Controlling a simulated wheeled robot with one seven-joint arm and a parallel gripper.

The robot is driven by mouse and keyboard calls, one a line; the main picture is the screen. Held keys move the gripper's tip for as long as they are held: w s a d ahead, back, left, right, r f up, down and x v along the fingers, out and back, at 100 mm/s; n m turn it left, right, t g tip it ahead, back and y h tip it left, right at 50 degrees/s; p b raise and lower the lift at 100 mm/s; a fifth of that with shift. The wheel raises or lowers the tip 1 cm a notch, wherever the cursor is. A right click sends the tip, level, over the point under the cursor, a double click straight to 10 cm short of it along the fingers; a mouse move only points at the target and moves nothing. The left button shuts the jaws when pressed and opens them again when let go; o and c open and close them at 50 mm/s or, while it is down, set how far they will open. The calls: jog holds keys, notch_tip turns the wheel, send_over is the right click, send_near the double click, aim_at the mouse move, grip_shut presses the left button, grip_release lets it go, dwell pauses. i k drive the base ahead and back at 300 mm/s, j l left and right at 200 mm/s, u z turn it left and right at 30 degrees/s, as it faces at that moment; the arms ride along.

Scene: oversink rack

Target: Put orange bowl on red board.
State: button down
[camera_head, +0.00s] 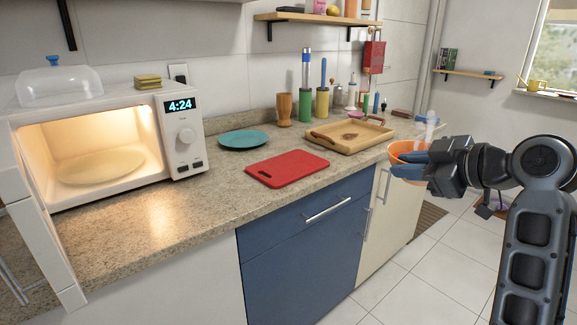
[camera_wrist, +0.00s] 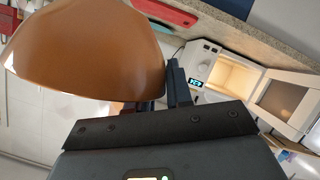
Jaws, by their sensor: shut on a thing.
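My gripper (camera_head: 413,166) is shut on an orange bowl (camera_head: 402,150), which it holds in the air to the right of the counter's front edge. The bowl also fills the upper left of the wrist view (camera_wrist: 85,50), where it hides part of the fingers. The red board (camera_head: 287,168) lies flat on the counter, left of the bowl, with its top bare. Part of the red board shows at the top of the wrist view (camera_wrist: 165,12).
A blue-green plate (camera_head: 243,139) lies behind the board, and a wooden tray (camera_head: 347,150) with handles lies to its right. An open, lit microwave (camera_head: 186,139) stands on the left. Bottles and utensils stand along the wall. The counter (camera_head: 190,205) is clear in front of the microwave.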

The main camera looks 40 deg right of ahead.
aim_at(288, 164)
jog(key=i+l, duration=0.1)
jog(key=i, duration=0.9)
